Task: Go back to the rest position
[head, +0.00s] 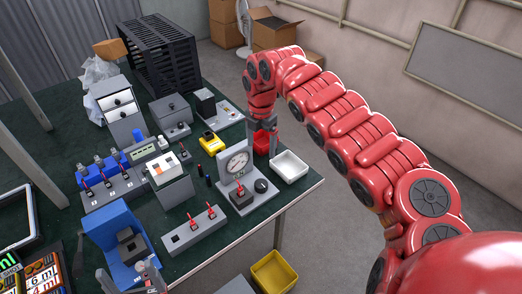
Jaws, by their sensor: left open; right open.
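My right arm (350,128), red and segmented, reaches in from the right and bends down at the far end. Most of my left arm is out of view.
A white tray (289,166) sits at the right edge. A yellow bin (273,272) stands below. Floor at right is clear.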

